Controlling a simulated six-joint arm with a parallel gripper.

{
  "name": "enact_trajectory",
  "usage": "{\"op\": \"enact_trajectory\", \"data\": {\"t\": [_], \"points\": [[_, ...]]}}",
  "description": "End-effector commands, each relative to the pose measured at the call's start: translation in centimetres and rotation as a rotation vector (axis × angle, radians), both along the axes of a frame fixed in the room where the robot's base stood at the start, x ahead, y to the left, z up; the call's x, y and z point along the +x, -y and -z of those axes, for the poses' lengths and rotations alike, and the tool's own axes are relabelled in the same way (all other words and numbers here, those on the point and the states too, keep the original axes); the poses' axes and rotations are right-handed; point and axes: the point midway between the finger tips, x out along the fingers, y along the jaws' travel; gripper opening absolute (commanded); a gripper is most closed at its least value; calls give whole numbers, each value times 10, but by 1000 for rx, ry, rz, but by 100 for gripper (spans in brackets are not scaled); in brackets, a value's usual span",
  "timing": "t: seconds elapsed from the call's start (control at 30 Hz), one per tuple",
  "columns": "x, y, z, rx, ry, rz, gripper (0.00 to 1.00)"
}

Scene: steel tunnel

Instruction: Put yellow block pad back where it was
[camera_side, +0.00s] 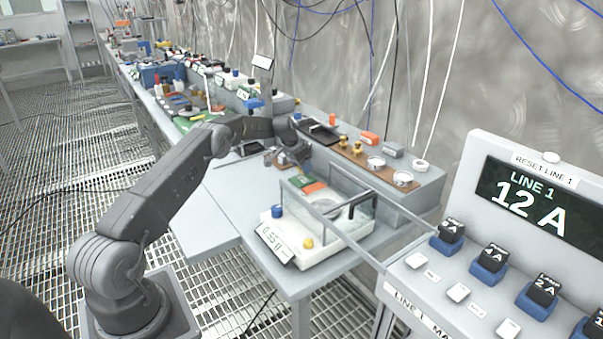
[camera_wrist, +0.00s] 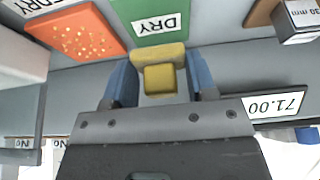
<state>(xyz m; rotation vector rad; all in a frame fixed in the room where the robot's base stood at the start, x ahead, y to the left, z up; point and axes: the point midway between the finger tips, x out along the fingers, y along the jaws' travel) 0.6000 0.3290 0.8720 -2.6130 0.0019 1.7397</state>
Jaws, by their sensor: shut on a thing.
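In the wrist view my gripper (camera_wrist: 160,78) has two blue fingers, one on each side of a yellow block pad (camera_wrist: 165,79). The pad has a wider bar and a smaller square part, and the bar spans the space between the fingers. A green pad marked DRY (camera_wrist: 160,22) lies just beyond the yellow block. An orange speckled pad (camera_wrist: 78,36) lies to its left. In the side view my gripper (camera_side: 284,158) is low over the bench, behind the clear-walled case; the yellow block cannot be made out there.
A 71.00 display (camera_wrist: 278,104) and a 30 mm block (camera_wrist: 297,22) are on the right of the wrist view. In the side view, a white instrument (camera_side: 325,248) with a clear case stands nearby. A brown board (camera_side: 365,157) holds brass parts and dishes. Bare bench (camera_side: 215,212) lies in front.

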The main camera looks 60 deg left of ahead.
Motion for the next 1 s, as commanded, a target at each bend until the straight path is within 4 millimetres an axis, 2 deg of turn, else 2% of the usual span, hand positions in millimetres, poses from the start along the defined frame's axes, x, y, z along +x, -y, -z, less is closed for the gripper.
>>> {"op": "enact_trajectory", "data": {"t": [0.1, 0.2, 0.57, 0.6, 0.87, 1.0], "points": [[-1, 0, 20, -3, -2, -1, 26], [-1, 0, 31, -2, -1, 0, 26], [-1, 0, 34, -1, 0, 0, 26], [-1, 0, 35, -1, 0, 0, 53], [-1, 0, 34, -1, 0, 0, 77], [-1, 0, 34, -1, 0, 0, 77]]}}
